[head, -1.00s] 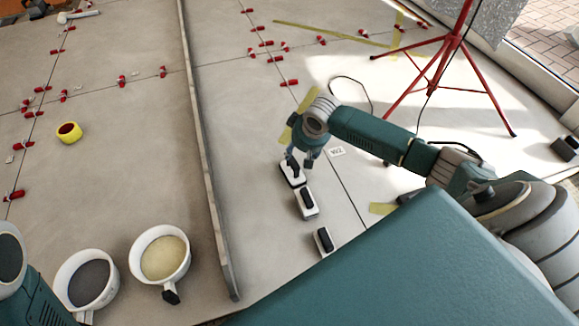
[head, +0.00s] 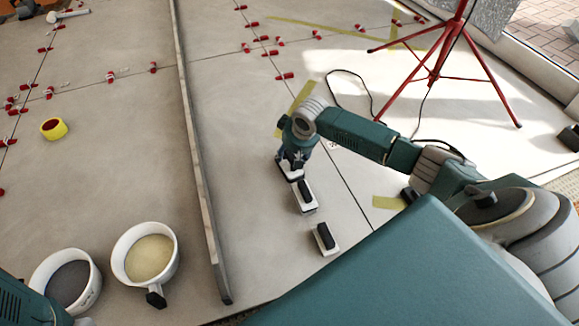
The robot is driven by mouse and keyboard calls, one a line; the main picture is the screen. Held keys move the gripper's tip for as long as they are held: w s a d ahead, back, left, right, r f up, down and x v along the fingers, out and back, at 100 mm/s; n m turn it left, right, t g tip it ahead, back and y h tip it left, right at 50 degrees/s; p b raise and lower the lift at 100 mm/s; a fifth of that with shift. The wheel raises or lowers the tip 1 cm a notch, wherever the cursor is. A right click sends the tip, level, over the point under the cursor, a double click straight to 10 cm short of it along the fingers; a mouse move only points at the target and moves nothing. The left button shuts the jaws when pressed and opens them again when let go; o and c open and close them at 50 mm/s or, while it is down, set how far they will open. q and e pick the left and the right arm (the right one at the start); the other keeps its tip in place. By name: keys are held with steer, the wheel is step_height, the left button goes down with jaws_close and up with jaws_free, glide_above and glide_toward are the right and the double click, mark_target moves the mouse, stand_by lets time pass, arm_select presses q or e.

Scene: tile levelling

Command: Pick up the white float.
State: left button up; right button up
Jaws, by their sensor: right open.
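Three small floats with pale bases and dark handles lie in a row on the tiled floor. The farthest float (head: 288,174) is partly hidden under my right gripper (head: 292,162). The middle float (head: 304,197) lies just nearer, close to it. The nearest float (head: 324,240) lies apart, close to my body. My right gripper is open and points down, low over the farthest float's handle. I cannot tell whether its fingers touch the handle. My left gripper is out of view.
A long straightedge (head: 201,180) lies left of the floats. Two white buckets (head: 122,275) stand at lower left. A yellow tape roll (head: 53,129) and several red levelling clips lie on the tiles. A red tripod (head: 434,70) and a dark cable (head: 350,82) are at upper right.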

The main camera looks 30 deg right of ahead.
steer(key=shift+c, duration=0.5)
steer(key=shift+r, duration=0.1)
jaws_close()
